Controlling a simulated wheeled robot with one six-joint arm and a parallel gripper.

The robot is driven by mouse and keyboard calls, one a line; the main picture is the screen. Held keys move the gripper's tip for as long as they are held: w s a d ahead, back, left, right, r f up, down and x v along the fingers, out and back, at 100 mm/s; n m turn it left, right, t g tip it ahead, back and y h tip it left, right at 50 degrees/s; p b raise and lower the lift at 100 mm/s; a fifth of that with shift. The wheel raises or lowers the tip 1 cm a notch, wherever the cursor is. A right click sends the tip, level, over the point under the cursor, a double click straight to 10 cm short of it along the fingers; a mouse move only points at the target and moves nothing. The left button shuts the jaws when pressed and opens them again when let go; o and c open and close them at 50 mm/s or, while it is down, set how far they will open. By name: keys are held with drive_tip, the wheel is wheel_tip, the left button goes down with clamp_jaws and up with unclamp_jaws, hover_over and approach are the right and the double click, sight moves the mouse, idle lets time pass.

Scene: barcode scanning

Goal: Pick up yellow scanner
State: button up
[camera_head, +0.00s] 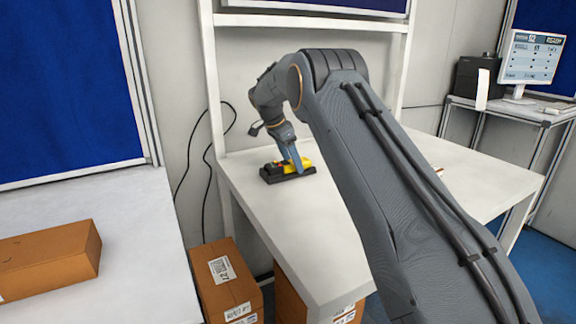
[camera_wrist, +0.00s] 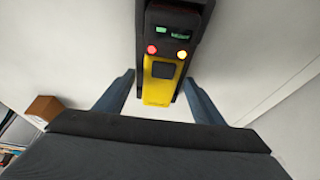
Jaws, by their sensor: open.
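The yellow scanner (camera_wrist: 159,88) lies in a black cradle (camera_wrist: 176,20) on the white table. In the wrist view it shows a dark square patch, a red light and an orange-yellow light near its top. In the head view the scanner (camera_head: 303,163) sits on the cradle (camera_head: 287,174) near the table's left side, partly hidden by a finger. My gripper (camera_wrist: 158,88) is open, with one blue-grey finger on each side of the scanner's lower part, apart from it in the wrist view. In the head view my gripper (camera_head: 294,163) reaches down at the scanner.
The white table (camera_head: 300,222) is mostly clear around the cradle. Cardboard boxes (camera_head: 226,278) stand on the floor below it. Another box (camera_head: 50,258) lies on the left table. A monitor (camera_head: 532,60) and black printer (camera_head: 475,78) stand on a right-hand desk.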

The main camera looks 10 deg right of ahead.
drive_tip(key=c, duration=1.3)
drive_tip(key=shift+r, duration=0.2)
